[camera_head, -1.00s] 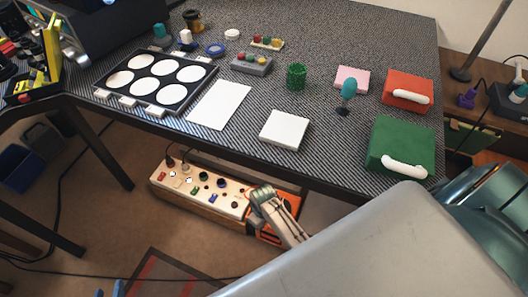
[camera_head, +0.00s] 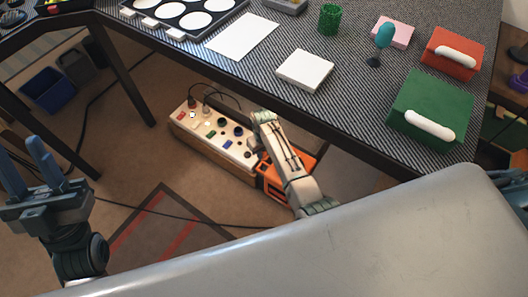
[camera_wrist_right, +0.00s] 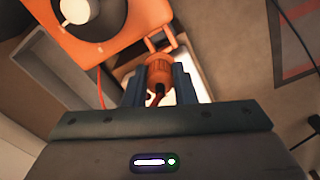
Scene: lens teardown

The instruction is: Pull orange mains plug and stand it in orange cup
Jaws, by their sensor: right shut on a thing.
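My right gripper (camera_head: 261,119) reaches down over the right part of the cream socket panel (camera_head: 212,134). In the right wrist view its fingers (camera_wrist_right: 160,88) are shut on the orange plug (camera_wrist_right: 159,70), with the dark cord end toward the camera. Whether the plug still touches a socket cannot be told. An orange unit (camera_head: 272,183) stands at the panel's right end; the wrist view shows it (camera_wrist_right: 125,42) with a dark round area and a white round piece. I cannot make out a separate orange cup. My left gripper (camera_head: 35,168) is open and empty at the left.
The patterned table (camera_head: 345,105) overhangs behind the panel. It carries a green case (camera_head: 430,95), a red case (camera_head: 440,55), a white block (camera_head: 305,70) and a green cup (camera_head: 330,18). Dark cables cross the floor.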

